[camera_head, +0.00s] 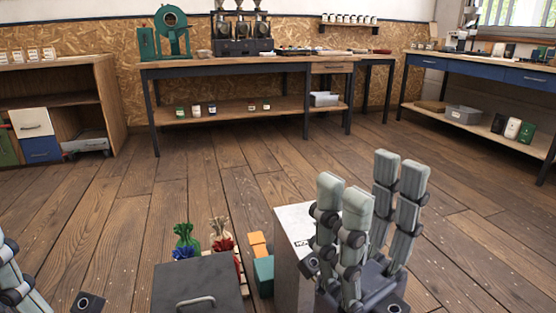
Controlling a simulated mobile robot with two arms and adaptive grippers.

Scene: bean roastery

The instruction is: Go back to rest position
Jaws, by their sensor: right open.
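My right gripper (372,195) stands at the lower right of the head view with its grey padded fingers pointing up. The fingers are spread apart with nothing between them. My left gripper (14,275) shows only in part at the lower left edge. Most of it is cut off, so its opening cannot be told.
Just ahead are a dark lid-like surface with a handle (185,275), a green bag (186,236), a red bag (221,238), a teal box (264,275) and a pale box (291,255) beside my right gripper. Beyond lies clear wooden floor (190,175), then workbenches (250,64).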

